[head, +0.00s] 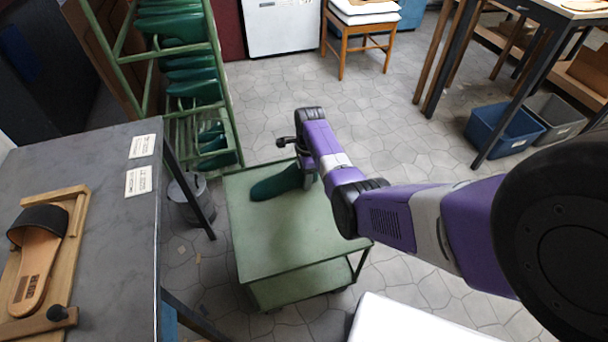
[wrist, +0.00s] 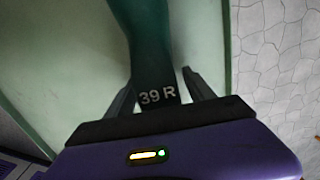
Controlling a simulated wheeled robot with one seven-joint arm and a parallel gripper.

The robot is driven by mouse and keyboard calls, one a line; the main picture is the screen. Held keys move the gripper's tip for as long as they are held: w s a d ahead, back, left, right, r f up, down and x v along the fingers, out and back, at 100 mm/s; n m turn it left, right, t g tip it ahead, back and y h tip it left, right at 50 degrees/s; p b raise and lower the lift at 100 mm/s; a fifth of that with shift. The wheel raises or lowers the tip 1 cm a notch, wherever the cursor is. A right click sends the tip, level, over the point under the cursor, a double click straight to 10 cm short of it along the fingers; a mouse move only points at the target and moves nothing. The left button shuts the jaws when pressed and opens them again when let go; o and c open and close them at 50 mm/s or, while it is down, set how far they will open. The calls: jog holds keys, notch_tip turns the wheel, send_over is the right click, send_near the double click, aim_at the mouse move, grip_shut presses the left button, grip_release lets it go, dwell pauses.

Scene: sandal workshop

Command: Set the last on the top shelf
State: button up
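A dark green shoe last (head: 276,182) lies on the top of a green cart (head: 285,237), near its far edge. In the wrist view the last (wrist: 150,45) carries the white marking "39 R" on its near end. My gripper (wrist: 160,78) is over that end, one finger on each side of it. A narrow gap shows between the last and the right finger, so the gripper looks open around it. In the head view my arm hides most of the gripper. A green rack (head: 222,80) at the back left holds several green lasts on its shelves; its top is cut off.
A grey workbench (head: 110,235) at the left carries a sandal (head: 35,255) in a wooden frame and two labels. A grey bucket (head: 190,200) stands between bench and cart. A chair (head: 358,35) and bins (head: 505,130) stand farther off. Floor right of the rack is clear.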

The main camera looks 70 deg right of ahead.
jog(key=r+p, duration=0.1)
jog(key=r, duration=0.3)
jog(key=r+p, duration=0.1)
jog(key=r, duration=0.3)
jog(key=s+r+p, duration=0.1)
jog(key=r, duration=0.3)
jog(key=shift+r, duration=0.15)
dwell(0.3)
